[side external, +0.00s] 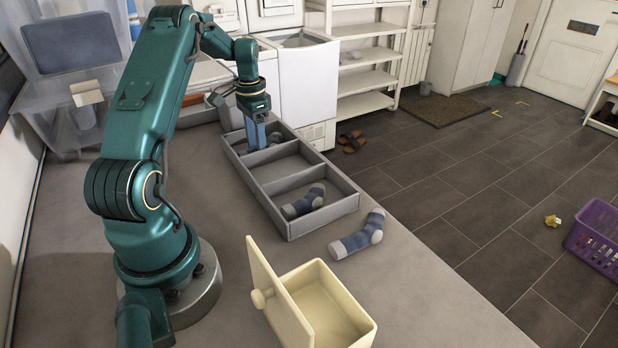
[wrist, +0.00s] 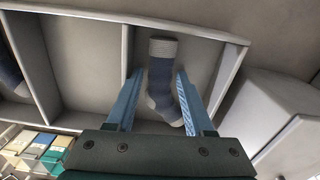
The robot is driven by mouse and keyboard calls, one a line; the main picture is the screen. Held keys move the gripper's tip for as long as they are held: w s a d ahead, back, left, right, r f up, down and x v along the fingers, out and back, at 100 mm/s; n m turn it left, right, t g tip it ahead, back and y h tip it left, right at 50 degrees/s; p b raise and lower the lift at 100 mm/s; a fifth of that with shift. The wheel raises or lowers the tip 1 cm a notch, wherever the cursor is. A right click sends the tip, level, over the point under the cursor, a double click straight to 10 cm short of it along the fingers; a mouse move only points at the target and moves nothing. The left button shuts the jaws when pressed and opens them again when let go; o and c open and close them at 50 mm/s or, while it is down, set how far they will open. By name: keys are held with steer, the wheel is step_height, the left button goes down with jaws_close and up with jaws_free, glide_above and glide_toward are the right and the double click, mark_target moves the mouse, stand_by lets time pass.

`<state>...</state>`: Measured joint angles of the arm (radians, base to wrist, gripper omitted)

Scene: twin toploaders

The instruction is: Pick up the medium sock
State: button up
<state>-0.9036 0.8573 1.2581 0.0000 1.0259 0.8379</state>
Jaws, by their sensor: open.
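Three blue-grey socks are in the side view. One sock (side external: 274,138) lies in the far compartment of the grey divided tray (side external: 288,228). Another sock (side external: 305,201) lies in the near compartment, and a third sock (side external: 359,237) lies on the table beside the tray. I cannot tell for sure which is the medium one. My gripper (side external: 256,143) is open, pointing down at the far compartment. In the wrist view the far sock (wrist: 161,72) lies lengthwise between the spread fingers of my gripper (wrist: 157,76), with gaps on both sides. Contact is not visible.
The tray's middle compartment (side external: 280,168) is empty, with low dividers on both sides. A cream box (side external: 322,305) with its lid tilted up stands near the table's front. A purple basket (side external: 597,238) is on the floor at right. Shelves and white appliances stand behind.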

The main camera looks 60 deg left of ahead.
jaws_close()
step_height(320, 180, up, 10)
stand_by(0.5)
